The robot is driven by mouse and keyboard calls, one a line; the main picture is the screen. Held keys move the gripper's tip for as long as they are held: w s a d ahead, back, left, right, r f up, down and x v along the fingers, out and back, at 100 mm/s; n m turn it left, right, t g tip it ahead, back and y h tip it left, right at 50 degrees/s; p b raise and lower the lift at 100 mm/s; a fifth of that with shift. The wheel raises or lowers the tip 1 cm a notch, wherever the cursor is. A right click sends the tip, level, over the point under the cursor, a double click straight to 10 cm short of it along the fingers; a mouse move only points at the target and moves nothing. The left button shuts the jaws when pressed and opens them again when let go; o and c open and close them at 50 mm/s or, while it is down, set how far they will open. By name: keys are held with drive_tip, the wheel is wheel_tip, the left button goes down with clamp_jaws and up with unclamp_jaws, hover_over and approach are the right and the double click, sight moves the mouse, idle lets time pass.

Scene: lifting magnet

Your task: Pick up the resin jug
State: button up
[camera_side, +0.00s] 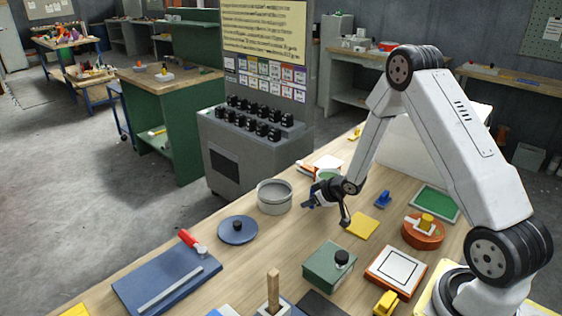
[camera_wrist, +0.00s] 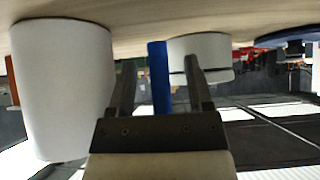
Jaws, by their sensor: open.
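A white round vessel with green inside, which looks like the resin jug (camera_side: 327,174), stands on the bench, partly hidden behind my gripper (camera_side: 326,212). In the wrist view, which is upside down, a large white cylinder, likely the same jug (camera_wrist: 65,85), is close on the left. My gripper (camera_wrist: 162,92) is open there, with a blue upright bar (camera_wrist: 159,78) between its two fingers. The bar may be the jug's handle; I cannot tell whether it joins the jug or touches a finger.
A grey round pot (camera_side: 274,197) stands left of my gripper; it also shows in the wrist view (camera_wrist: 203,58). A blue disc with a dark knob (camera_side: 237,230) lies nearer. A yellow square (camera_side: 361,226), a green box (camera_side: 330,267) and an orange round piece (camera_side: 422,236) are to the right.

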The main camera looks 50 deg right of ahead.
clamp_jaws()
drive_tip(key=shift+r, duration=0.1)
idle(1.3)
